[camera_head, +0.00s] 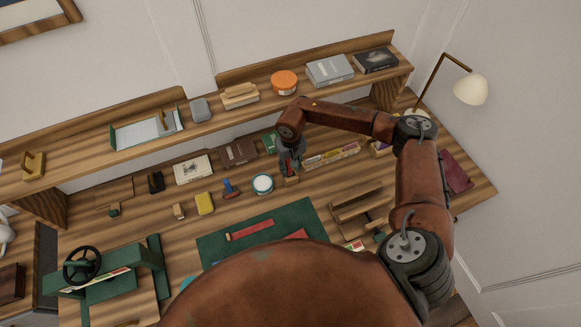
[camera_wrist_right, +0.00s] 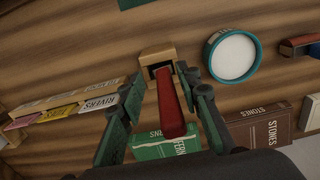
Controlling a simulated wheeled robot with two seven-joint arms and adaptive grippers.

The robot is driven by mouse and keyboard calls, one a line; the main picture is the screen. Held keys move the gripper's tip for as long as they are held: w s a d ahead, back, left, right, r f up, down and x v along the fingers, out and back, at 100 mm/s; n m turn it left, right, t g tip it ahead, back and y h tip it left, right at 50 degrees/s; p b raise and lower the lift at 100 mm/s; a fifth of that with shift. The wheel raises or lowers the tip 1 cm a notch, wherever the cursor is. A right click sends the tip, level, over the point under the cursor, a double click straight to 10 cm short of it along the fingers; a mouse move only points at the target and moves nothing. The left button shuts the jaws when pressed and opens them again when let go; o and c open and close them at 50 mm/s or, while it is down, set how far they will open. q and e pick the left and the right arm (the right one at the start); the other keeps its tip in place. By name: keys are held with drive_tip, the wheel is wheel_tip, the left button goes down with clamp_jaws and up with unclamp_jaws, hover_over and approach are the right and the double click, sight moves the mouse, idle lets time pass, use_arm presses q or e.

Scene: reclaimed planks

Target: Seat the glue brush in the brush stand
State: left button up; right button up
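The glue brush, seen as a red handle (camera_wrist_right: 172,105), points up toward the wrist camera from the dark opening of a small wooden block, the brush stand (camera_wrist_right: 157,55). Its lower end is hidden inside the opening, so I cannot tell how deep it sits. My right gripper (camera_wrist_right: 160,76) has its fingers apart, one on each side of the handle, with gaps visible between. In the head view the right gripper (camera_head: 289,163) is just above the brush stand (camera_head: 291,180), hiding most of the brush. My left gripper is not in view.
A teal pot with a white top (camera_head: 263,184) stands left of the brush stand. A row of coloured labelled pieces (camera_head: 332,156) lies to its right. Books (camera_head: 238,151) stand behind, under the shelf. A green mat (camera_head: 215,245) lies in front; some bench between is clear.

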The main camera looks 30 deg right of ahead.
wheel_tip(320, 180, up, 12)
drive_tip(key=shift+r+b, duration=0.15)
drive_tip(key=shift+b, duration=0.3)
idle(0.6)
